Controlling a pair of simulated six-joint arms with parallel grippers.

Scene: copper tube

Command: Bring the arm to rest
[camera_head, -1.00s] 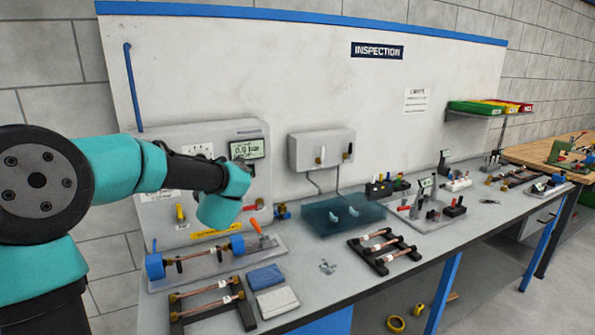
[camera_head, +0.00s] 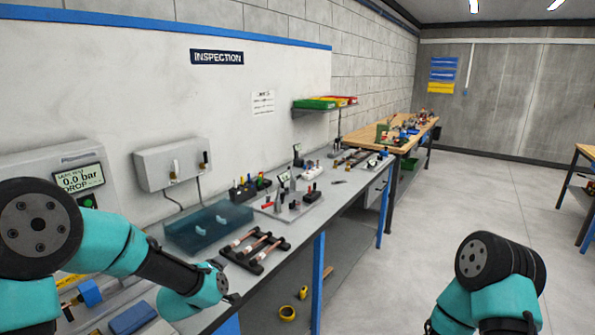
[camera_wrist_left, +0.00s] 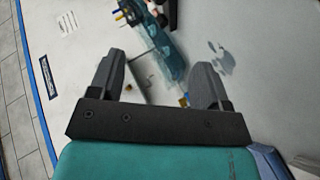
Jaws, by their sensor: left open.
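My left gripper (camera_head: 229,290) hangs in the lower left of the head view, in front of the bench and a little below the black rack. It is small and partly hidden there. In the left wrist view its two dark fingers (camera_wrist_left: 160,80) are spread apart, with nothing held between them. My right arm (camera_head: 500,278) rises at the lower right over the floor; its gripper is out of view. Copper tubes (camera_head: 255,243) lie across the black rack (camera_head: 265,262) on the bench.
A translucent blue tray (camera_head: 208,230) sits behind the rack, below a grey wall box (camera_head: 172,164). A display (camera_head: 80,180) reads 0.0 bar. A blue block (camera_head: 133,317) lies near the front. Fixtures (camera_head: 290,203) stand farther along the bench. The floor at right is open.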

